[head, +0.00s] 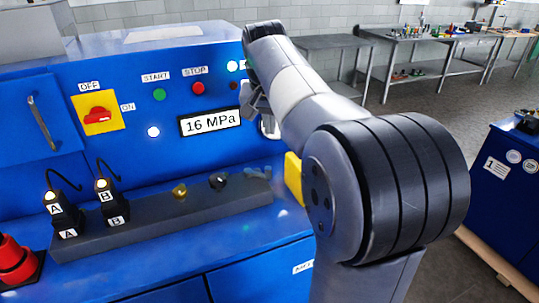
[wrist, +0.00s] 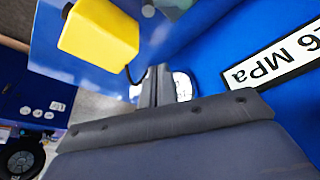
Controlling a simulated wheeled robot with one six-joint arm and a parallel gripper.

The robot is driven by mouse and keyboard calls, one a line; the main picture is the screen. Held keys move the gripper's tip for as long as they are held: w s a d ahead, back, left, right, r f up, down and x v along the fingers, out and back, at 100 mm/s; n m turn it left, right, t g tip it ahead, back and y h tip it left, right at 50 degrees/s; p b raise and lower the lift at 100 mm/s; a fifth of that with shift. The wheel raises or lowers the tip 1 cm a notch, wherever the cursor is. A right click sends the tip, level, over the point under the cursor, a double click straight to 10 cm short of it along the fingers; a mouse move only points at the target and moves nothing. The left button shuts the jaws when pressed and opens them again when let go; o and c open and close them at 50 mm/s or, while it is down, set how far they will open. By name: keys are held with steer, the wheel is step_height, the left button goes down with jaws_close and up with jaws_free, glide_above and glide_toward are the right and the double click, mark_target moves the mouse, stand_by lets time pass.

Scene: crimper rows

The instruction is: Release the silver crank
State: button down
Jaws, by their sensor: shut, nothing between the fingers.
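My gripper (head: 257,103) is in front of the right part of the blue machine's panel, partly behind my own arm in the head view. In the wrist view its fingers (wrist: 160,84) are together, with nothing visible between them. A pale, shiny round piece (wrist: 184,86) shows just behind and beside the fingertips, and a bit of it shows in the head view (head: 269,125). I cannot tell whether it is the silver crank or whether the fingers touch it. No crank can be made out clearly; my arm hides part of the panel.
A yellow block (wrist: 98,34) is near the fingers in the wrist view. The 16 MPa display (head: 210,122) is left of my gripper. A grey bar (head: 150,220) with connectors and small knobs lies below. A blue cabinet (head: 510,190) stands to the right.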

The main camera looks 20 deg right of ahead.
step_height(320, 180, down, 10)
steer(key=p, duration=0.1)
steer(key=shift+s+a+r, duration=0.25)
steer(key=shift+s, duration=0.1)
